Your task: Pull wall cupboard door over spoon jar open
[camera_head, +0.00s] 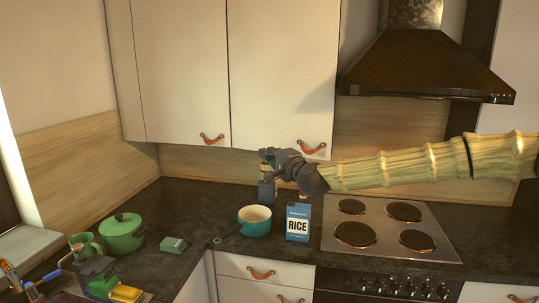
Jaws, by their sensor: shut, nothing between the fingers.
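The right white wall cupboard door (283,70) hangs above a dark blue jar (266,191), which looks like the spoon jar; its top is hidden behind my gripper. The door looks shut, with a brown leather pull (312,149) near its lower right corner. My gripper (266,155) reaches in from the right on my pale ribbed arm. It is shut and empty, in front of the door's lower edge and to the left of the leather pull. It appears apart from the pull; its distance to the door is hard to tell.
A left cupboard door (180,70) has its own pull (212,139). On the dark counter are a teal pot (254,220), a rice box (298,222), a green lidded pot (122,234) and a hob (380,228). A range hood (428,65) stands to the right of the cupboard.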

